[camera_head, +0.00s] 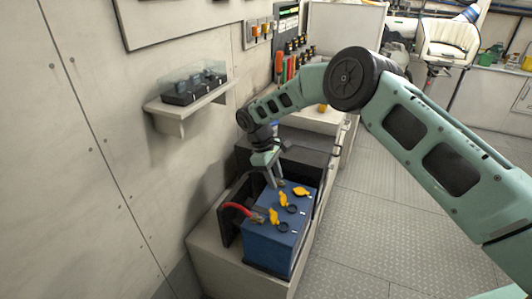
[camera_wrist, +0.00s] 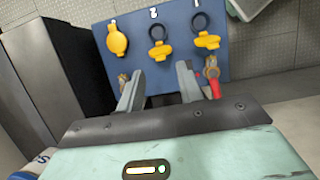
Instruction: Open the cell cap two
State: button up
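The blue battery (camera_head: 268,246) stands in a box on the bench, with three yellow cell caps on top. In the wrist view the middle cap (camera_wrist: 160,50), by a mark like a 2, is flipped back from its dark round opening (camera_wrist: 157,32). The right cap (camera_wrist: 207,41) is also flipped back, beside its opening (camera_wrist: 200,21). The left cap (camera_wrist: 117,42) lies shut over its cell. My gripper (camera_wrist: 160,71) is open and empty, its fingers apart just short of the middle cap. In the head view my gripper (camera_head: 275,181) is over the battery's far part.
A red cable (camera_head: 238,207) runs to a terminal near my right finger in the wrist view. A dark box (camera_head: 290,153) stands behind the battery. A wall shelf (camera_head: 190,106) holds dark items under a clear cover. The floor (camera_head: 360,220) to the right is clear.

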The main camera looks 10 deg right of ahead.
jog(key=b+v, duration=0.1)
jog(key=v, duration=1)
jog(key=shift+r, duration=0.3)
jog(key=shift+a, duration=0.1)
jog(key=s+a+r+t+y, duration=0.1)
jog(key=s+a+r, duration=0.1)
jog(key=s+r, duration=0.5)
jog(key=s+a+r+y, duration=0.1)
jog(key=s+a+r, duration=0.2)
jog(key=s, duration=0.8)
jog(key=s+d+m, duration=0.1)
jog(key=s+d, duration=0.2)
jog(key=s, duration=0.5)
jog(key=s+d+f+m+y, duration=0.1)
jog(key=s+d, duration=0.2)
jog(key=s, duration=0.4)
jog(key=s+d+f+m+t, duration=0.1)
jog(key=s+d, duration=0.2)
jog(key=s, duration=0.5)
jog(key=shift+s+d+m+y, duration=0.35)
jog(key=shift+d+m+y, duration=0.05)
